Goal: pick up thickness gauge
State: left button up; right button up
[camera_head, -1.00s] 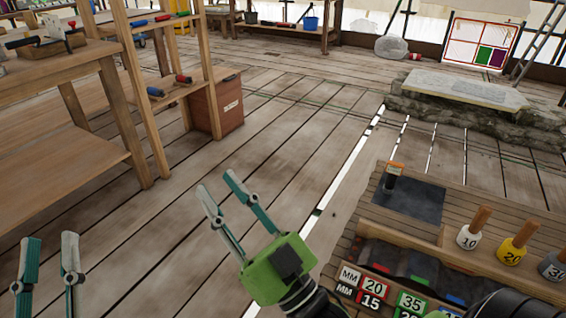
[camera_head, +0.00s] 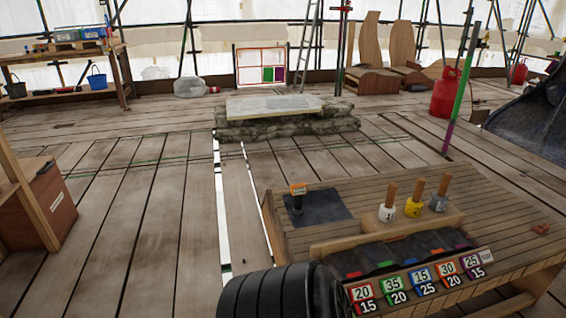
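I cannot tell for sure which thing is the thickness gauge. A small upright dark tool with an orange top (camera_head: 298,197) stands at the left edge of a dark mat (camera_head: 325,209) on the wooden bench (camera_head: 375,193). A small red-orange item (camera_head: 540,229) lies near the bench's right end, too small to make out. Three wooden-handled pieces stand on the bench: white (camera_head: 387,213), yellow (camera_head: 413,208) and grey (camera_head: 439,203). Neither of my grippers shows in the head view.
The bench front has dark bins (camera_head: 395,255) above coloured number labels (camera_head: 420,284). A stone-based slab (camera_head: 285,106) lies beyond. A red gas cylinder (camera_head: 447,92) stands back right, and a wooden crate (camera_head: 50,203) is at left. The plank floor left of the bench is open.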

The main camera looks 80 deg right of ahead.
aim_at(298, 190)
jog(key=i+l+z, duration=0.15)
jog(key=i+z, duration=0.15)
jog(key=z, duration=0.15)
jog(key=i+z, duration=0.65)
jog(key=z, duration=0.2)
jog(key=i+j+z, duration=0.2)
jog(key=z, duration=0.2)
jog(key=i, duration=0.15)
